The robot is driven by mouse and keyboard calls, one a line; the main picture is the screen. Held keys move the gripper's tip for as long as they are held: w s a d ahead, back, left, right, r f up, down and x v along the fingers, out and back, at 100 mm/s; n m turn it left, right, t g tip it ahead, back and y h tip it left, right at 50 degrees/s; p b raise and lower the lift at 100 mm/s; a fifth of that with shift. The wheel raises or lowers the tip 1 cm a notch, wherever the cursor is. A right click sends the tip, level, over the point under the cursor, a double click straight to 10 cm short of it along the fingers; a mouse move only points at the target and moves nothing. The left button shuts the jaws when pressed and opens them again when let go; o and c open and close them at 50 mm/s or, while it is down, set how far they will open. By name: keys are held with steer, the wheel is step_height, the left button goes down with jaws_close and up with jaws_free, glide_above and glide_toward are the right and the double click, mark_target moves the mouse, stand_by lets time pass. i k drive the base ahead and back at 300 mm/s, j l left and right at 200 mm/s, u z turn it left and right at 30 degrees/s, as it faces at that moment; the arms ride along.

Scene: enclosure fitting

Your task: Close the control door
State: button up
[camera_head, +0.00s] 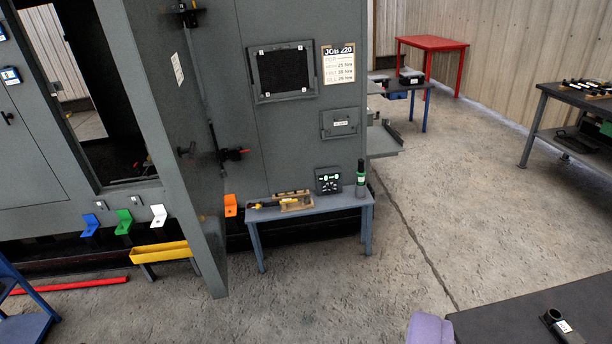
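A tall grey door (178,150) stands swung out from the grey enclosure (285,130), jutting toward me with its lower corner above the floor. I see no label that names it as the control door. A dark doorway (112,110) in the enclosure shows to its left. A white paper (177,68) is near the door's upper part. A thin rod and a small red-tipped handle (240,152) show just right of it; I cannot tell whether they are on the door or behind it. My gripper is not in view.
A blue-grey bench (335,202) with tools stands right of the door. A red bar (72,285) lies on the floor. A dark tabletop (510,318) fills the lower right. The middle floor is clear.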

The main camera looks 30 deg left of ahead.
mark_target(147, 40)
steer(key=i+u, duration=0.35)
steer(key=u, duration=0.15)
steer(key=i+l+u, duration=0.2)
steer(key=u, duration=0.3)
steer(key=i+l+u, duration=0.35)
steer(key=u, duration=0.15)
